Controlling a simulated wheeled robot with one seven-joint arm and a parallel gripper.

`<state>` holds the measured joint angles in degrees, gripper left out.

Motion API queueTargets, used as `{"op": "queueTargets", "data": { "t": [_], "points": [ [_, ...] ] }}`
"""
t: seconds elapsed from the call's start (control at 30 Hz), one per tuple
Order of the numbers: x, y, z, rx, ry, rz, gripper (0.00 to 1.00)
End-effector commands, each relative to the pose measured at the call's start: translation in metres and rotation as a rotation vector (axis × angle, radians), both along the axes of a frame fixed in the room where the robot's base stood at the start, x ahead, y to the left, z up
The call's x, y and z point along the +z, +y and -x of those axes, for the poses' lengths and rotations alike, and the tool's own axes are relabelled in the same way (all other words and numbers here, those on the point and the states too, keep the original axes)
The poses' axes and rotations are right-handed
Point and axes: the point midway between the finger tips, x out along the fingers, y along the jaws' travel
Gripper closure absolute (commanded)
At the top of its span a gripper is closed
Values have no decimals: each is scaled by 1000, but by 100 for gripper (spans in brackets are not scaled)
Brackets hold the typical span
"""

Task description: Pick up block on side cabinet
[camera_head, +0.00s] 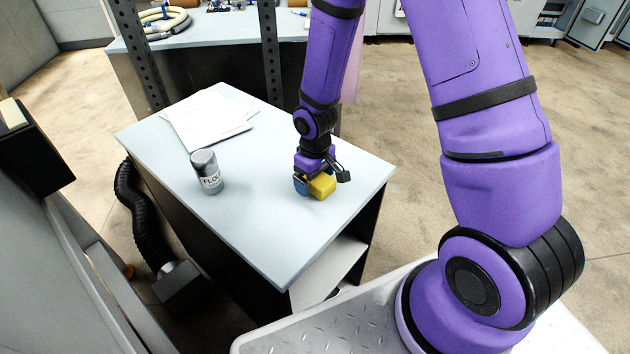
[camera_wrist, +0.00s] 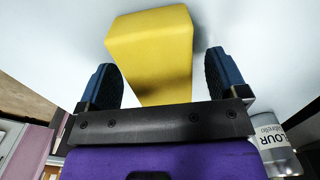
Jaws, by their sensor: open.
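A yellow block (camera_head: 322,186) sits on the light grey top of the side cabinet (camera_head: 262,240), toward its right part. My gripper (camera_head: 318,184) is low over the cabinet top at the block. In the wrist view the block (camera_wrist: 152,50) lies between the two blue finger pads of my gripper (camera_wrist: 160,85). The fingers are open, with a gap between each pad and the block. The block's underside is not visible.
A grey flour can (camera_head: 207,172) stands on the cabinet left of the block; it also shows in the wrist view (camera_wrist: 276,150). White papers (camera_head: 208,118) lie at the back. The cabinet's front top is clear. A black hose (camera_head: 140,215) runs beside the cabinet.

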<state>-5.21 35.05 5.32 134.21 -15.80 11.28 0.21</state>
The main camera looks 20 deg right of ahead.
Motion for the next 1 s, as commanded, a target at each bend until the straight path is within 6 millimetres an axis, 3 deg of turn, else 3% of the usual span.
{"op": "queueTargets", "data": {
  "t": [0.13, 0.17, 0.4, 0.77, 1.0],
  "points": [
    [0, 0, 0, 0, 0, 0, 8],
    [0, 0, 0, 0, 0, 0, 13],
    [0, 0, 0, 0, 0, 0, 68],
    [2, 1, -1, 0, -1, 0, 70],
    [14, 5, -3, 1, -2, 0, 70]
  ]
}}
